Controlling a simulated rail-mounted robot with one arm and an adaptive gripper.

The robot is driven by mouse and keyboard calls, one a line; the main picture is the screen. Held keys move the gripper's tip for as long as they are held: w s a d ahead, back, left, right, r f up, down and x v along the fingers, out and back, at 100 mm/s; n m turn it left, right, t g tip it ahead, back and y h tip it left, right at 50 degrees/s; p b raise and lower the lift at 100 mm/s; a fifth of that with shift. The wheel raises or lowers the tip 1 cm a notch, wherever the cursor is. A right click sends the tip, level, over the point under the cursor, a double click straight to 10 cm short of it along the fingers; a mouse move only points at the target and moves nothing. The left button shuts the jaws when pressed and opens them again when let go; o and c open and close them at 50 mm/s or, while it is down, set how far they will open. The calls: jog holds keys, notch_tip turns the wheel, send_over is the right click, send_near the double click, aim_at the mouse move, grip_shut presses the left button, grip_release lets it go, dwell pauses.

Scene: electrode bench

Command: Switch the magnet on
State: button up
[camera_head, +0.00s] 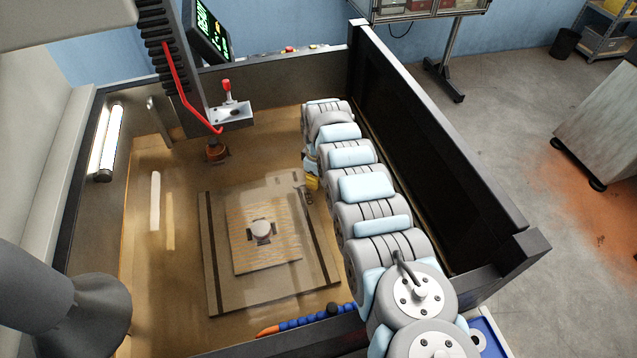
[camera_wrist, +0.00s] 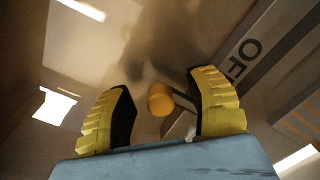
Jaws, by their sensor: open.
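The magnet plate (camera_head: 219,288) lies flat on the tank floor, with a workpiece (camera_head: 282,258) at its middle. A small switch lever (camera_head: 308,197) shows at the plate's far right corner, partly hidden by my gripper (camera_head: 312,182). In the wrist view the lever's round orange-yellow knob (camera_wrist: 160,99) sits between the two open yellow fingers of my gripper (camera_wrist: 163,85), with space showing on both sides. Dark lettering beginning "OF" (camera_wrist: 243,60) is on the surface to the right; the rest of the word is hidden by a finger or cut off.
A tall tank wall (camera_head: 440,140) stands close along the right of my arm. A machine head with an electrode (camera_head: 217,153) hangs above the back of the tank. A lamp (camera_head: 110,140) is on the left wall. A hose with blue segments (camera_head: 300,323) lies at the front.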

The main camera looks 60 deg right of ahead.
grip_shut()
jog(key=shift+w, duration=0.1)
dwell(0.4)
